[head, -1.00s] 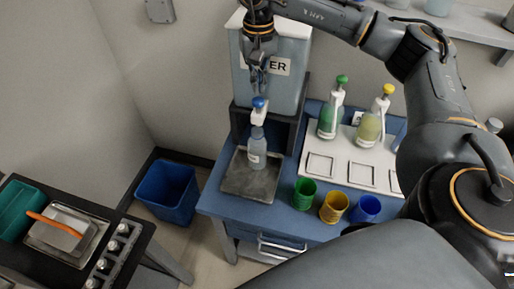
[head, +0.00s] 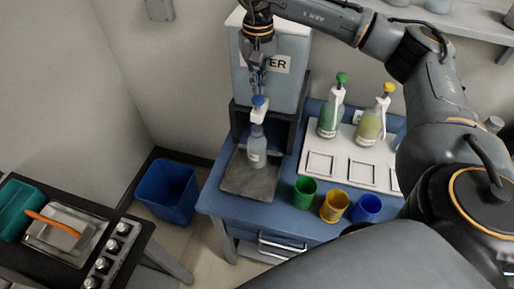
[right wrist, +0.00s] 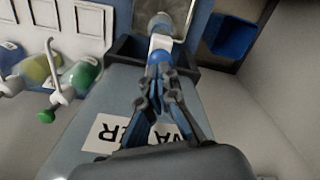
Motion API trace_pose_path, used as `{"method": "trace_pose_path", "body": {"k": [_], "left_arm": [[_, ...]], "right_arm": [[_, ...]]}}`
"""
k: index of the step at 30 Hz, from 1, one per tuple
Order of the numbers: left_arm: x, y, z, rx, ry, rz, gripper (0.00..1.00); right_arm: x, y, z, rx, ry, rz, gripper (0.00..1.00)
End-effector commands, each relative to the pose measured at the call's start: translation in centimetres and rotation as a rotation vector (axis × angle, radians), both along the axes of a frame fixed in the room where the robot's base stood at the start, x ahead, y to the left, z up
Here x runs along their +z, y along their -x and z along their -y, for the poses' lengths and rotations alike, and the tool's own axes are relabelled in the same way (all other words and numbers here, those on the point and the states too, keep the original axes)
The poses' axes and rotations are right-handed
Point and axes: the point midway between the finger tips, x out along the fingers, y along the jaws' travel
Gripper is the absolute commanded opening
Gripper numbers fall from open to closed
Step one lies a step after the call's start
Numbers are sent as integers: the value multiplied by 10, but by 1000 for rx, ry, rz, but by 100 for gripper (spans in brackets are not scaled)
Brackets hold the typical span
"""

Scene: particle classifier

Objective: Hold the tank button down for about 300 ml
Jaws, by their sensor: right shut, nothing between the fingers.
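The grey-blue tank (head: 292,89) stands on the blue bench, its label partly covered by my right arm. In front of it a blue button (head: 260,102) tops a white piece (head: 258,116); I cannot tell how that piece joins the tank. A clear bottle (head: 257,150) stands upright below, on a grey tray (head: 240,187). My right gripper (head: 258,91) is shut and empty, pointing down with its fingertips at the button. In the right wrist view the fingertips (right wrist: 159,70) partly cover the blue button (right wrist: 160,54). Contact and the liquid level are hard to tell. My left gripper is out of view.
A green bottle (head: 328,121) and a yellow bottle (head: 371,128) stand on a white panel (head: 340,181) to the right. Green (head: 304,193), yellow (head: 334,207) and blue (head: 366,208) cups stand in front. A blue bin (head: 167,192) stands on the floor left of the bench.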

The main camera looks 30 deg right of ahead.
Motion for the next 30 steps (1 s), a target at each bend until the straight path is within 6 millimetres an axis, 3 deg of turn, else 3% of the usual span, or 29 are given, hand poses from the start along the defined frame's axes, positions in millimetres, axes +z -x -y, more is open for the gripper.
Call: {"method": "trace_pose_path", "body": {"k": [16,30], "left_arm": [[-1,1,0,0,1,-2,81],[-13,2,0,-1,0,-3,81]], "right_arm": [[-1,0,0,0,0,0,0],[-17,0,0,0,-1,0,0]]}}
